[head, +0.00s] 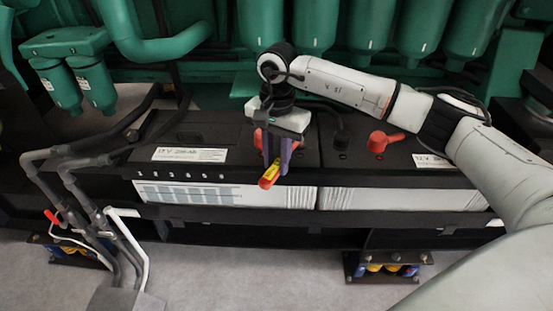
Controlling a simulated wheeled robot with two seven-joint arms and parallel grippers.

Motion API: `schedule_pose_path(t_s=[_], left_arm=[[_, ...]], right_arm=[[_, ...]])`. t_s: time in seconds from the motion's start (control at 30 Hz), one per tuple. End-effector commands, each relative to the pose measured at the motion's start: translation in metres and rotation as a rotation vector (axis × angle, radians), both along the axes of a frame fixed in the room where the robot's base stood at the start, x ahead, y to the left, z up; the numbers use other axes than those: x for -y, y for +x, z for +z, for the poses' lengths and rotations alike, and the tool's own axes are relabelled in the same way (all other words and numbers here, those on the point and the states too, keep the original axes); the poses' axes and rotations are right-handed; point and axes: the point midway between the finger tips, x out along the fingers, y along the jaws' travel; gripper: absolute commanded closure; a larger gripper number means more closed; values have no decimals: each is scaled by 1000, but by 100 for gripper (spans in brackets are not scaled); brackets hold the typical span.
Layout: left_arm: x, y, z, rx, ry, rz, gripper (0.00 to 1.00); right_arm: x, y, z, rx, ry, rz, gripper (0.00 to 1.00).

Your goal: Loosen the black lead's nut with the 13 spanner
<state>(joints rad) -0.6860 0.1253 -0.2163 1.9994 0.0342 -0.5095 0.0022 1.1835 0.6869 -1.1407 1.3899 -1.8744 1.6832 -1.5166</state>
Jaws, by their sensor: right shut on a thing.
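My right gripper (277,148) hangs down over the front part of the left battery (215,138), its fingers pointing down. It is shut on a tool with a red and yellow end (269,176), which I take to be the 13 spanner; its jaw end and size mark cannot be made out. The black lead (341,121) comes down onto the battery top just right of the gripper. Its nut is too small to tell. My left gripper is not in view.
A red terminal cover (384,141) sits on the right battery, and another red piece shows behind my right gripper. Green engine parts (370,25) stand close behind. Grey pipes (75,180) rise at left. The floor (240,275) in front is clear.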

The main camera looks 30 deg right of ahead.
Motion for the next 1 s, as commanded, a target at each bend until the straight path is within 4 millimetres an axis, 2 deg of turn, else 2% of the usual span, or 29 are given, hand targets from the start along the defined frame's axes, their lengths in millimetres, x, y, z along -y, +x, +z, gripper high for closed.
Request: schedule_pose_path(t_s=[0.17, 0.2, 0.33, 0.53, 0.8, 1.0], left_arm=[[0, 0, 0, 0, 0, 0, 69], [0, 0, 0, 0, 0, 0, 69], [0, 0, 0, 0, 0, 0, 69], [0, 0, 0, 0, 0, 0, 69], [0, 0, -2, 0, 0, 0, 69], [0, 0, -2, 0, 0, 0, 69]], right_arm=[[0, 0, -1, -2, 1, 0, 100], [0, 0, -1, -2, 1, 0, 79], [0, -1, -1, -2, 1, 0, 100], [1, -2, -1, -2, 0, 12, 100], [12, -16, -1, -2, -1, 146, 100], [13, -18, -1, -3, -1, 159, 100]])
